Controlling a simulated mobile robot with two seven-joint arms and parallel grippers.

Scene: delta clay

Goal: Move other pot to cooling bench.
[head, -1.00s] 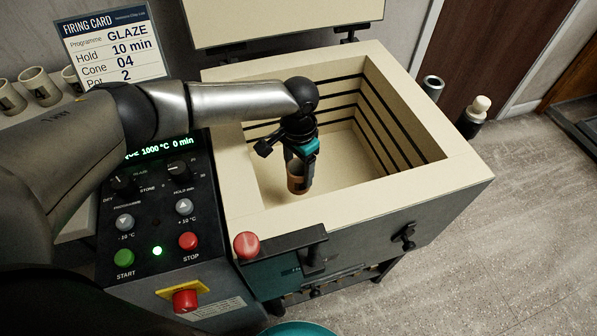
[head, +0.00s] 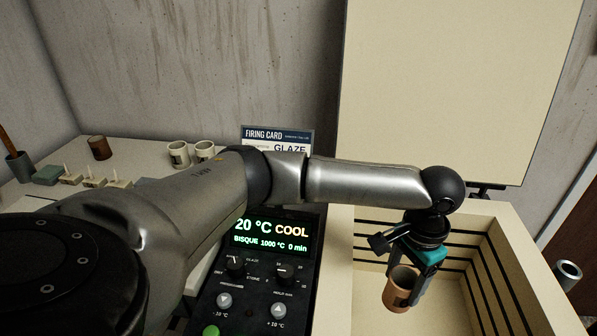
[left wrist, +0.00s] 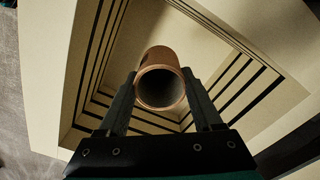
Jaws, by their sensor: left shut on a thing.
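My left gripper (head: 412,272) is shut on a brown clay pot (head: 398,292) over the open kiln (head: 340,262). The left wrist view shows the pot (left wrist: 160,88) between the two fingers, its round mouth facing the camera and the kiln's inside beyond it. Another brown pot (head: 99,148) is on the pale bench (head: 140,150) at the back left. My right gripper is not in view.
The kiln's raised lid (head: 455,90) stands behind it. The control panel (head: 270,236) reads 20 °C COOL. White mugs (head: 180,155), small pale pieces with pegs (head: 95,181) and a dark cup with a brush (head: 19,166) also stand on the bench.

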